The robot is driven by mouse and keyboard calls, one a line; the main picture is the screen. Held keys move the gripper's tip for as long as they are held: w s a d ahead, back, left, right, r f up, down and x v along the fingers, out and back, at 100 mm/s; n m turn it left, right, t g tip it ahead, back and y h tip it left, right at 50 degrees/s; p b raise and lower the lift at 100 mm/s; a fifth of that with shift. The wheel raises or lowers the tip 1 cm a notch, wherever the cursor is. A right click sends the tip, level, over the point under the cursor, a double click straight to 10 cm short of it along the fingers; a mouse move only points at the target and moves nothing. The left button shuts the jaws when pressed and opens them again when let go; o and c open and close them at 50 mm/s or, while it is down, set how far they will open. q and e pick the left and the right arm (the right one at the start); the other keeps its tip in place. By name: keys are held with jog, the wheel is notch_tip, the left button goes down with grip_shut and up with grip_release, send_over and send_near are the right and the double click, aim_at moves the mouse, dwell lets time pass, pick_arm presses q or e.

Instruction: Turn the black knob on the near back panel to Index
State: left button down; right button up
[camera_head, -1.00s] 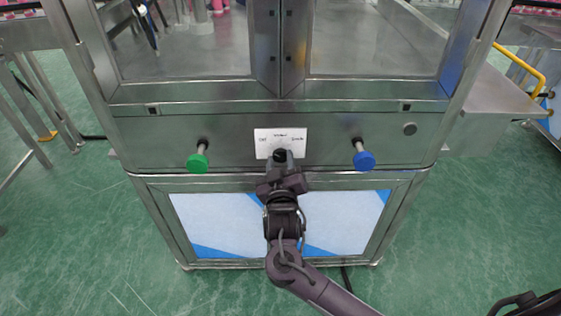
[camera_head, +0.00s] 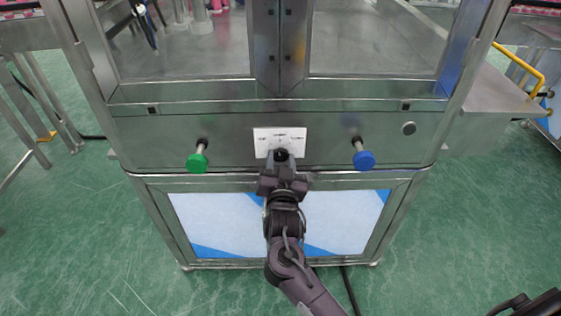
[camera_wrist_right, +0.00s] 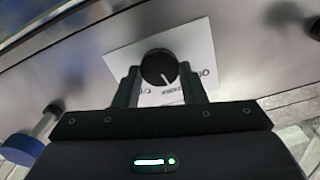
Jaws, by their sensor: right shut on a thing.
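The black knob (camera_head: 281,154) sits on the grey metal panel (camera_head: 225,130), in front of a white label (camera_head: 279,136). My right gripper (camera_head: 281,157) reaches it from below and is shut on it. In the right wrist view the round knob (camera_wrist_right: 159,68) stands between the two fingers of the gripper (camera_wrist_right: 158,84). A white pointer line on its face points down and slightly right in that picture. The label (camera_wrist_right: 198,45) carries several small words around the knob; they are too blurred to read surely. My left gripper is not in view.
A green button (camera_head: 197,162) sticks out left of the knob, and a blue button (camera_head: 363,160) to its right. A small round metal fitting (camera_head: 408,128) is farther right. Glass doors (camera_head: 375,40) are above. The green floor (camera_head: 90,230) beside the cabinet is clear.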

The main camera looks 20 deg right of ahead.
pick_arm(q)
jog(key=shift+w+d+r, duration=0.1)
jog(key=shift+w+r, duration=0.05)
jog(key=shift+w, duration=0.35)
pick_arm(e)
jog(key=shift+m, duration=1)
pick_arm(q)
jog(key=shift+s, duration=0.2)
pick_arm(e)
jog(key=o, duration=1)
jog(key=v, duration=0.7)
jog(key=shift+s, duration=0.4)
jog(key=shift+a, duration=0.15)
